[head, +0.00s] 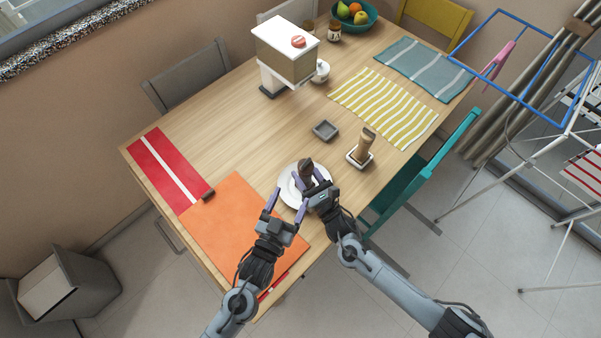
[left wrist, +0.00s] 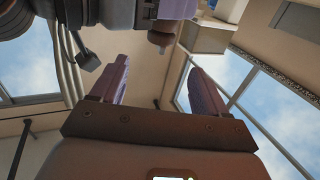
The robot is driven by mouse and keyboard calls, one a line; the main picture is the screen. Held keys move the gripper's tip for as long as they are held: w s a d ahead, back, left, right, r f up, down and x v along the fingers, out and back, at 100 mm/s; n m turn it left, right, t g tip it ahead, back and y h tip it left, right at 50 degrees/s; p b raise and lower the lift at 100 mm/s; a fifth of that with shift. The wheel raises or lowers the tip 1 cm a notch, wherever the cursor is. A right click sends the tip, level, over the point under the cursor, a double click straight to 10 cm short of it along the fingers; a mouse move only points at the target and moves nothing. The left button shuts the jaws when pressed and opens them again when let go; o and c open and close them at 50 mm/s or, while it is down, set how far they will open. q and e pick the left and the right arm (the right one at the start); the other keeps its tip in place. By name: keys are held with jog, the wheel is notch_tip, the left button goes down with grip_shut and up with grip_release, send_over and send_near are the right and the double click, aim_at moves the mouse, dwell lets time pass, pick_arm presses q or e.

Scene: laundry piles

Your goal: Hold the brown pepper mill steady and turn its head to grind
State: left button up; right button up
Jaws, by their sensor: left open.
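The dark brown pepper mill (head: 306,166) stands over the white plate (head: 286,190) near the table's front edge. My right gripper (head: 309,180) has its purple fingers on either side of the mill's body and appears shut on it; its grip is partly hidden. My left gripper (head: 286,205) is open and empty, just in front and to the left of the mill, at the plate's near side. In the left wrist view its two fingers (left wrist: 157,85) stand wide apart. The mill's rounded brown head (left wrist: 160,38) shows beyond them, beside my right gripper.
A lighter brown mill (head: 365,142) stands on a small white dish (head: 359,160) to the right. A grey square dish (head: 325,130) lies behind the plate. An orange mat (head: 235,215) and a red striped mat (head: 160,160) lie left.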

aim_at(305, 166)
pick_arm(q)
jog(key=x, duration=1.2)
jog(key=shift+c, duration=0.2)
jog(key=shift+a, duration=0.1)
jog(key=c, duration=0.9)
jog(key=shift+m+h, duration=0.3)
jog(key=shift+h, duration=0.2)
jog(key=m+g+h, duration=0.4)
jog(key=h, duration=0.1)
jog(key=shift+w+h, duration=0.1)
jog(key=shift+h, duration=0.2)
jog(key=m+g+h, duration=0.3)
jog(key=m+g, duration=0.1)
jog(key=g, duration=0.1)
jog(key=shift+m+g+h, duration=0.3)
jog(key=shift+m+g, duration=0.1)
jog(key=shift+g, duration=0.1)
